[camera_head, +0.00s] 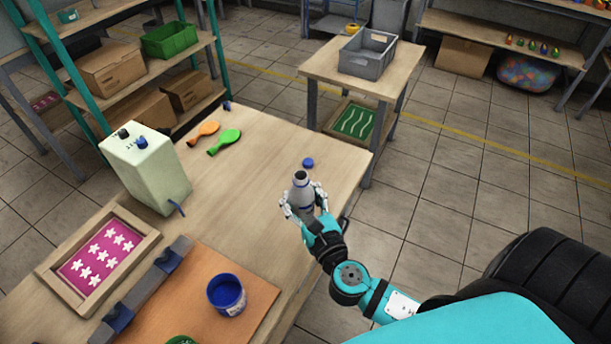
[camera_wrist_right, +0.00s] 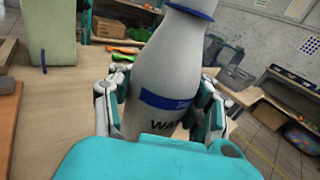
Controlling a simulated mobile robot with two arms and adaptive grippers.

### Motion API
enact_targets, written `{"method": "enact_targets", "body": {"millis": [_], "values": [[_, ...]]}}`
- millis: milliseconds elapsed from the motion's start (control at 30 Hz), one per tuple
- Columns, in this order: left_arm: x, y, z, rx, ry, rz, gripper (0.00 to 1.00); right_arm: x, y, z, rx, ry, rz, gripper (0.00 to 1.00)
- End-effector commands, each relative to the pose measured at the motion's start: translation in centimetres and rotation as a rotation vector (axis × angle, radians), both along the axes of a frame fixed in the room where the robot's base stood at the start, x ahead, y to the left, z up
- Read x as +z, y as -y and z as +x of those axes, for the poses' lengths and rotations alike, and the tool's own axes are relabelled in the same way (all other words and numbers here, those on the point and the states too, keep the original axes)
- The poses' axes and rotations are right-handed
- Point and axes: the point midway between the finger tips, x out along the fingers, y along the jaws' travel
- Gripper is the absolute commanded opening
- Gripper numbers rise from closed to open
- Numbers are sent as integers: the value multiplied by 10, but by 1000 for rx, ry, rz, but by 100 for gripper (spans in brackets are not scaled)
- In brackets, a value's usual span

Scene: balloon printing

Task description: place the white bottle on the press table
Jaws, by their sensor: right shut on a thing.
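The white bottle (camera_head: 301,190) with a blue band is upright between the fingers of my right gripper (camera_head: 305,205), over the right edge area of the wooden press table (camera_head: 255,150). In the right wrist view the bottle (camera_wrist_right: 168,70) fills the middle, and my right gripper (camera_wrist_right: 160,105) is shut on it with fingers on both sides. Its lower end is hidden by the gripper, so I cannot tell whether it touches the table. My left gripper is not in view.
On the table are a pale green machine (camera_head: 145,170), a framed pink star screen (camera_head: 100,255), a blue ink pot (camera_head: 227,294), an orange balloon (camera_head: 203,132) and a green balloon (camera_head: 224,141). A side table with a grey crate (camera_head: 368,55) stands behind. The table's middle is clear.

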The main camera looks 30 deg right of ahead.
Motion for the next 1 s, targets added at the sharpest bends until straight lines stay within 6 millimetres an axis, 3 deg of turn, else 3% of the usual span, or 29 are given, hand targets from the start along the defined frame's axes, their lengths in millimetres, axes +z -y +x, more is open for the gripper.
{"method": "enact_targets", "body": {"millis": [33, 100, 333, 467, 733, 1000], "values": [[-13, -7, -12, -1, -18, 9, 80, -18, 5, 12, -13, 0, 4, 0], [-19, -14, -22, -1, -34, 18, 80, -31, 11, 24, -27, -2, 10, 0], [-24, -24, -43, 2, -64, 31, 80, -49, 24, 49, -47, -9, 22, 0], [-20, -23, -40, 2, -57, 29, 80, -49, 37, 73, -50, -7, 20, 0], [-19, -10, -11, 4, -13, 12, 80, -58, 71, 138, -51, -8, 21, 0], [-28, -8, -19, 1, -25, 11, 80, -64, 92, 181, -48, -10, 22, 0]]}}
